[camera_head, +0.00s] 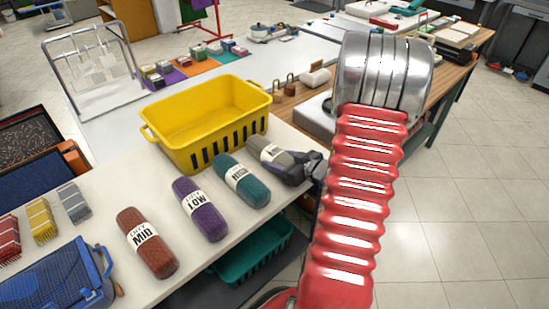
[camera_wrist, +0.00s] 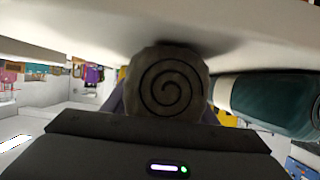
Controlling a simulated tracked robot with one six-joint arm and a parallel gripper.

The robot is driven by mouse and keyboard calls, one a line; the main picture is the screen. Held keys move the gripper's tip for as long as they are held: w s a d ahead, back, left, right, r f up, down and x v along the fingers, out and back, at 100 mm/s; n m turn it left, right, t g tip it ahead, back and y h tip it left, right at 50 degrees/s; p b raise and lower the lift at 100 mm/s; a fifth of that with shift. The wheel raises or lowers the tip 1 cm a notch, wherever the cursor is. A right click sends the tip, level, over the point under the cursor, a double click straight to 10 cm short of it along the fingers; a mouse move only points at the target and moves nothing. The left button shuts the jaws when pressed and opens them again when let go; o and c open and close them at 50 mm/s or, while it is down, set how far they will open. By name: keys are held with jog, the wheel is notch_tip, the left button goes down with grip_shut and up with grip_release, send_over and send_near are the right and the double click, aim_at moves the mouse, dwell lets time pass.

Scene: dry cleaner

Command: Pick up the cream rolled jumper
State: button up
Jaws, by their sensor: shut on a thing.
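A greyish-beige rolled jumper (camera_head: 258,146) with a pale label band lies on the white counter, at the right end of a row of rolls. It is the only pale roll in the row and looks more grey than cream. My gripper (camera_head: 288,168) reaches it from the right and is shut on it near the counter edge. The wrist view shows the roll's spiral end (camera_wrist: 168,85) close up, between the jaws, against the pale counter surface. Part of the roll is hidden by the jaws.
A teal roll (camera_head: 241,180) lies close to the left, also in the wrist view (camera_wrist: 270,100). Beyond are a purple roll (camera_head: 200,208) and a brown roll (camera_head: 147,243). A yellow basket (camera_head: 205,110) stands just behind. A teal crate (camera_head: 255,258) sits below the counter.

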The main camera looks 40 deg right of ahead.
aim_at(278, 153)
jog(key=shift+c, duration=1.2)
jog(key=shift+r, duration=0.1)
notch_tip(278, 153, up, 18)
dwell(0.4)
